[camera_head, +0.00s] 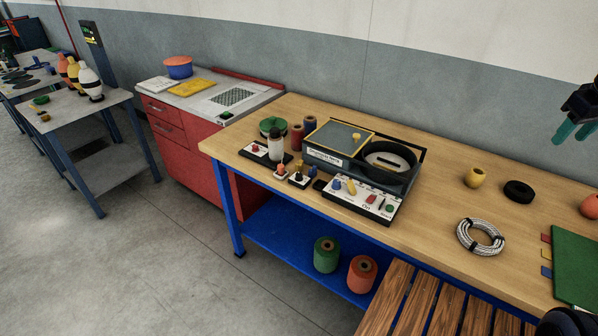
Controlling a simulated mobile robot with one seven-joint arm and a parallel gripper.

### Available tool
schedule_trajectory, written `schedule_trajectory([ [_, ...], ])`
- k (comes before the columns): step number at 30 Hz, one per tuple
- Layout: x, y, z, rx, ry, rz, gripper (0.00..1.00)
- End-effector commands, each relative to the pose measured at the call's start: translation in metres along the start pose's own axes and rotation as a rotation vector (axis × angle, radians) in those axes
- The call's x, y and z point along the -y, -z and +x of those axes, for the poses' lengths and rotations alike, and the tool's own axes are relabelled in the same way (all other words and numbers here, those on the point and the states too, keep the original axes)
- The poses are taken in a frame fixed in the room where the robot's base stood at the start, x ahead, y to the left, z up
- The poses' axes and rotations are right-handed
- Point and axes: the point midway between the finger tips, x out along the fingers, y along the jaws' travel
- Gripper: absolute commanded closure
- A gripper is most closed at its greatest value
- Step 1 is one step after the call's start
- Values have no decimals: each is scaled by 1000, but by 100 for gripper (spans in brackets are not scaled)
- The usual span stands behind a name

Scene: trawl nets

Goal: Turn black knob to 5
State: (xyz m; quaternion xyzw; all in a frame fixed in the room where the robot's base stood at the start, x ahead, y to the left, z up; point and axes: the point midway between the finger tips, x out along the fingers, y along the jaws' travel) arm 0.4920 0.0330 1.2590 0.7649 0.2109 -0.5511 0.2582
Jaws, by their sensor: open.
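A grey machine (330,160) with a round dark opening stands on the wooden workbench. A thin dark shape between the red and green ones looks like the black knob (381,203). Its pointer and the scale numbers are too small to read. My gripper (574,133), with teal fingertips, hangs at the upper right edge of the view. It is open and empty, well to the right of the machine and apart from it.
The bench (430,210) between is clear.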

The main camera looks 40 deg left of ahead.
Motion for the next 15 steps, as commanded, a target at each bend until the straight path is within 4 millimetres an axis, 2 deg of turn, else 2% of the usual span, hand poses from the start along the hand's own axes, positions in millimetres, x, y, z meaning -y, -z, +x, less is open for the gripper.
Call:
schedule_trajectory([
  [1,7,18,4,7,11,-66,57],
  [8,47,94,22,23,50,-375,57],
  [15,109,165,47,30,97,-696,57],
])
